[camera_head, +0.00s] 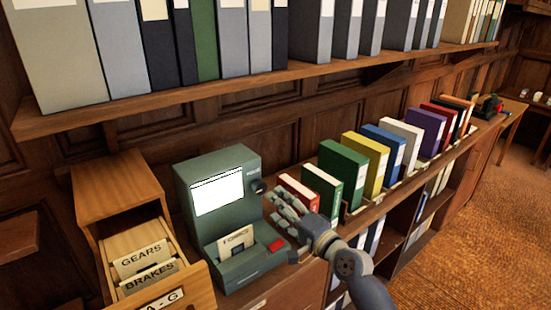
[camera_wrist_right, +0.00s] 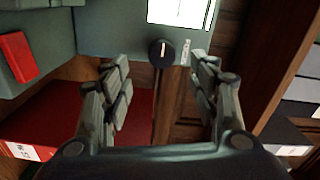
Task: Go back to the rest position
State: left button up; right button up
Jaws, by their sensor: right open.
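My right gripper (camera_head: 279,218) is beside the right side of a green reader machine (camera_head: 222,245). In the right wrist view it is open (camera_wrist_right: 166,82), its two jaws wide apart with nothing between them. The machine's black knob (camera_wrist_right: 162,53) shows just beyond the gap between the jaws; it also shows in the head view (camera_head: 258,186). The gripper looks apart from the knob. A red binder (camera_wrist_right: 70,125) lies below the left jaw in the wrist view. My left gripper is in neither view.
A wooden drawer (camera_head: 157,272) with cards stands open at left. Coloured binders, such as a green one (camera_head: 343,165), line the counter to the right. An upper shelf (camera_head: 200,92) holds grey binders overhead. The carpet (camera_head: 470,240) at right is clear.

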jog(key=s+d+f+n+g+h, duration=0.3)
jog(key=s+f+n+g, duration=0.35)
jog(key=s+f, duration=1)
jog(key=s+d+f+n+g+h, duration=0.2)
jog(key=s+d+h, duration=0.2)
jog(key=s+d, duration=0.55)
jog(key=s+d+f+n+g+h, duration=0.25)
jog(key=s+d, duration=0.25)
jog(key=s, duration=1)
notch_tip(320, 180, down, 26)
jog(key=g+b, duration=0.1)
jog(key=s+d+f+g+h+b, duration=0.1)
jog(key=s+d+f, duration=0.2)
jog(key=s+f, duration=1.5)
jog(key=shift+f+g, duration=0.3)
